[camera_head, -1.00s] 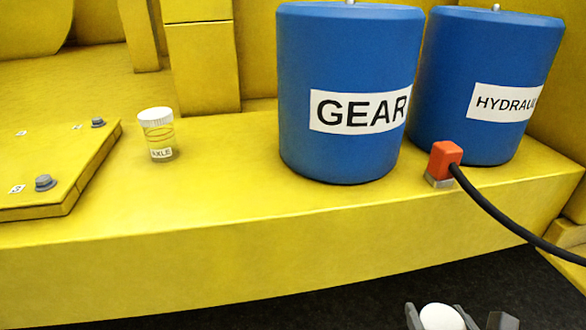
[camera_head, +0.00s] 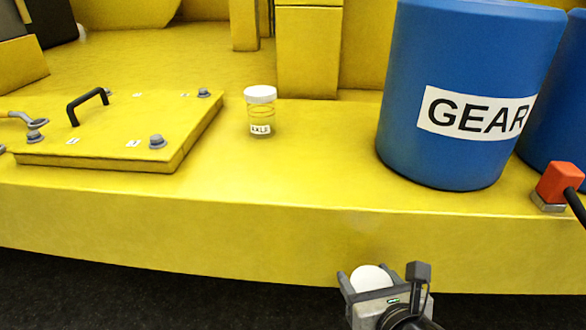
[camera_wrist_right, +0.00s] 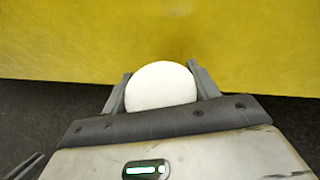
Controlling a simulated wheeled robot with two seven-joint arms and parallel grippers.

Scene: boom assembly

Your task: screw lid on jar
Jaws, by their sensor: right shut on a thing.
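A small clear jar (camera_head: 261,116) labelled AXLE stands upright on the yellow ledge, with yellowish contents and a white top (camera_head: 260,93) on it. My right gripper (camera_head: 370,277) is low in the head view, in front of the ledge and below its top, apart from the jar. It is shut on a round white lid-like thing (camera_head: 371,278). The white thing (camera_wrist_right: 161,86) also shows between the two fingers in the right wrist view. Its underside is hidden, so I cannot tell whether it is a lid alone. My left gripper is not in view.
A blue GEAR drum (camera_head: 465,60) stands right of the jar, with a second blue drum (camera_head: 562,125) behind it. A red block (camera_head: 559,182) with a black cable sits at right. A yellow hatch plate (camera_head: 110,140) with handle and bolts lies left. Ledge around the jar is clear.

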